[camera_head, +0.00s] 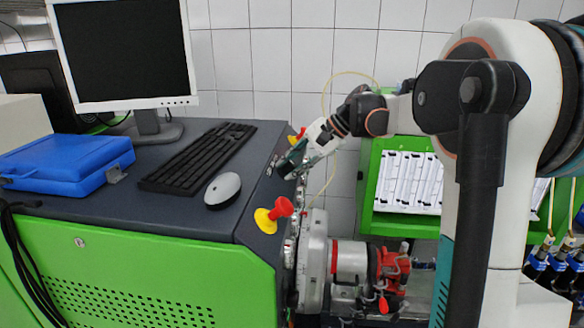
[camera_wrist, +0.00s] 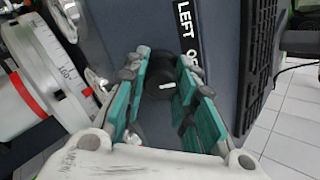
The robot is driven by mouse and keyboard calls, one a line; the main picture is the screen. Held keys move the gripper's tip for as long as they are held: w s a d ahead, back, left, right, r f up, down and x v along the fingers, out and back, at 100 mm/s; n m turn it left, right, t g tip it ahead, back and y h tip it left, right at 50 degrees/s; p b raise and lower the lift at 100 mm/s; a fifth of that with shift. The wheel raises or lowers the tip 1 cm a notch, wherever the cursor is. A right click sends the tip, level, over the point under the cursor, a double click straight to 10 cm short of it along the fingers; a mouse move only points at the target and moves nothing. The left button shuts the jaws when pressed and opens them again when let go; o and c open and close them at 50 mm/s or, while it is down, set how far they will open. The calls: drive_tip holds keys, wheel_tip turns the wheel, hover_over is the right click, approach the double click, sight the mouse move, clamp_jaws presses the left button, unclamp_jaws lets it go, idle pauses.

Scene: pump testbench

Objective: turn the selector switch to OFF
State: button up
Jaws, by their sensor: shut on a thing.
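The selector switch (camera_wrist: 160,80) is a round black knob with a white pointer mark, seen in the wrist view. It is set in the dark panel of the bench. The pointer lies nearly level across the picture, tilted slightly. My gripper (camera_wrist: 164,62) has its green-padded fingers on both sides of the knob, shut on it. A black label strip (camera_wrist: 187,30) above the knob reads "LEFT" and the start of another word, "O", partly hidden by a finger. In the head view, my gripper (camera_head: 294,160) is at the bench's right edge; the knob is hidden there.
A black keyboard (camera_head: 198,157), a white mouse (camera_head: 222,190), a monitor (camera_head: 122,50) and a blue case (camera_head: 68,165) sit on the bench top. A red-and-yellow emergency button (camera_head: 275,213) stands near the edge. A round machine part (camera_head: 313,260) is below right.

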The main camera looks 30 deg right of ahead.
idle(0.4)
drive_tip(key=o, duration=1.1)
drive_tip(key=v, duration=1.2)
drive_tip(key=shift+s, duration=0.1)
